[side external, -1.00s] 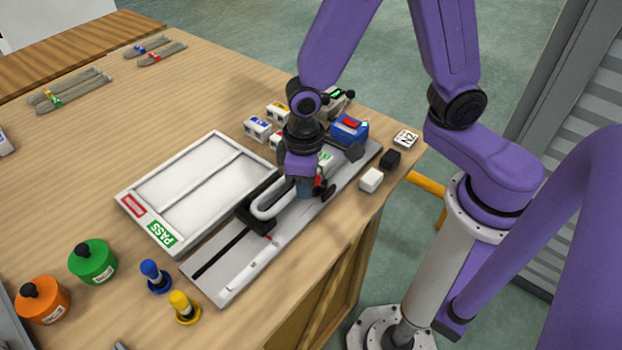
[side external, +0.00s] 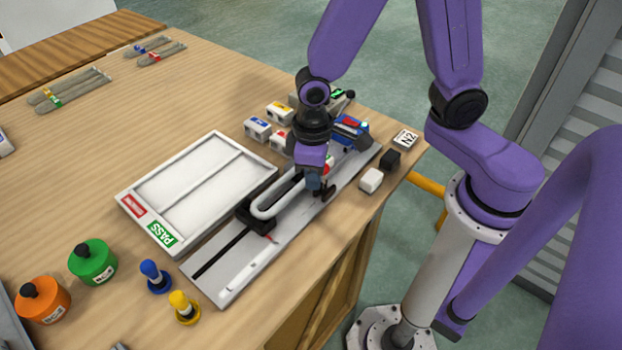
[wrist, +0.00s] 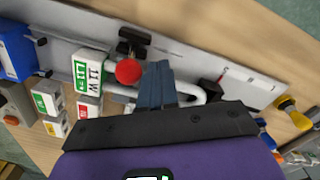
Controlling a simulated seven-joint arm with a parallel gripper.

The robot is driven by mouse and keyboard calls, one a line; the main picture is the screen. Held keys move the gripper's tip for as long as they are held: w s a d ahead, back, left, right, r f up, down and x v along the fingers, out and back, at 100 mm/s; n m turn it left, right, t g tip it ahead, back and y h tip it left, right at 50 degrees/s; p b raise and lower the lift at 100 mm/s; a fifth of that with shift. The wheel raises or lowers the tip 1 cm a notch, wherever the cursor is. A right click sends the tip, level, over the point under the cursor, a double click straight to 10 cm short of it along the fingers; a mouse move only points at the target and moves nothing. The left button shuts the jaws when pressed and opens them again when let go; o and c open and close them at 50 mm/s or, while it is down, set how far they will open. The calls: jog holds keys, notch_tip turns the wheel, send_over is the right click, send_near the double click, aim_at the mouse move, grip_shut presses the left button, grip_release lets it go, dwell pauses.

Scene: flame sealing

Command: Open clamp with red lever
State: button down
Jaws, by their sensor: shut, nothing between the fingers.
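The red ball knob of the clamp lever (wrist: 128,72) shows in the wrist view, just left of my fingertips. A black clamp part (wrist: 133,42) lies above it in that view and also shows beside my gripper in the side view (side external: 326,193). My gripper (wrist: 157,80) is shut and empty, with its blue fingers close together beside the knob. Whether they touch the knob cannot be told. In the side view my gripper (side external: 314,184) is low over the grey rail plate (side external: 228,283) and hides much of the clamp.
A white bent tube (side external: 268,207) runs from a black block (side external: 255,221) toward the clamp. A labelled white block (wrist: 88,70) is left of the knob. A blue device (side external: 350,130) stands at the plate's far end. A white tray (side external: 190,190) lies alongside.

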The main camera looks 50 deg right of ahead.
jog(key=shift+d+r, duration=0.1)
jog(key=shift+d, duration=0.85)
dwell(0.4)
jog(key=shift+d, duration=0.3)
jog(key=shift+a, duration=0.15)
jog(key=shift+w+a, duration=0.1)
jog(key=shift+a, duration=0.4)
notch_tip(320, 180, up, 8)
dwell(0.8)
